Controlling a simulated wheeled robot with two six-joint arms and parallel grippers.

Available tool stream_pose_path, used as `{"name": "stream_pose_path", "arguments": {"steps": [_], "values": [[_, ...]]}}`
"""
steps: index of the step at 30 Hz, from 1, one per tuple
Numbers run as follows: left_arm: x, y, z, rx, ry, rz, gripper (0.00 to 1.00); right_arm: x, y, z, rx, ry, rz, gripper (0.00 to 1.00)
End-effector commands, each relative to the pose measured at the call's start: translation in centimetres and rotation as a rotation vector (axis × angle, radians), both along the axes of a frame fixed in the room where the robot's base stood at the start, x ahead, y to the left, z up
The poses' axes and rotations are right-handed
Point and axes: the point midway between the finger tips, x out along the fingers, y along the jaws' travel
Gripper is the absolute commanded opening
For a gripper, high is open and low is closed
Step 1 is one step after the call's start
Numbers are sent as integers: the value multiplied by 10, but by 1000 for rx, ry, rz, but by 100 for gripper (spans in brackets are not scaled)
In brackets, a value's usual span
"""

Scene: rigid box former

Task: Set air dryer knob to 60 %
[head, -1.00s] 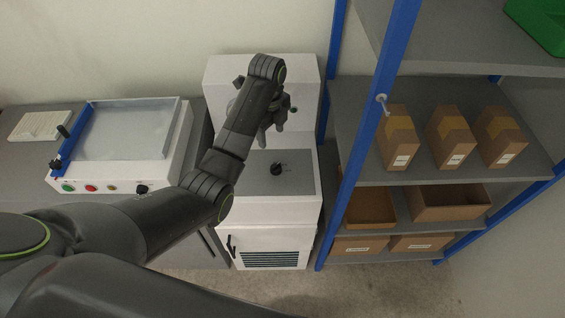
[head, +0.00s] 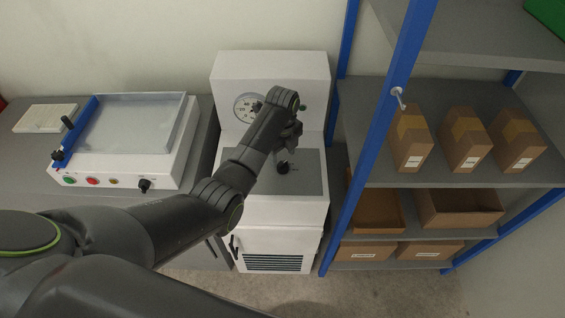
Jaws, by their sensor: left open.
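The air dryer (head: 270,66) is a white cabinet with an upright back and a grey top panel (head: 308,182). A black knob (head: 283,169) sits on that panel, its upper part close to my gripper in the picture. A round dial (head: 243,108) is on the upright back, partly covered by my arm. My left gripper (head: 284,154) is open just above and behind the knob in the picture; I cannot tell whether it touches it. The knob's setting is too small to read. My right gripper is not in view.
A blue-framed shelf (head: 357,180) with brown boxes (head: 410,150) stands close on the right. A white machine with a clear tray (head: 140,120) and several buttons stands on the grey counter (head: 25,165) at left.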

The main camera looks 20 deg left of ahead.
Motion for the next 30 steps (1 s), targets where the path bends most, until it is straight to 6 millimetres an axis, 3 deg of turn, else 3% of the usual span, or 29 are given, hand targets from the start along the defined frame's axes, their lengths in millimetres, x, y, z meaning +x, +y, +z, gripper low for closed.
{"name": "stream_pose_path", "arguments": {"steps": [3,9,21,30], "values": [[-1,0,-21,1,3,0,56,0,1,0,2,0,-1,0],[0,0,-41,0,0,0,56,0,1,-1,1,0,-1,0],[0,0,-46,0,-1,0,55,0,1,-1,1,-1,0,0],[0,0,-45,0,-1,0,15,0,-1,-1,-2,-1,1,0]]}}
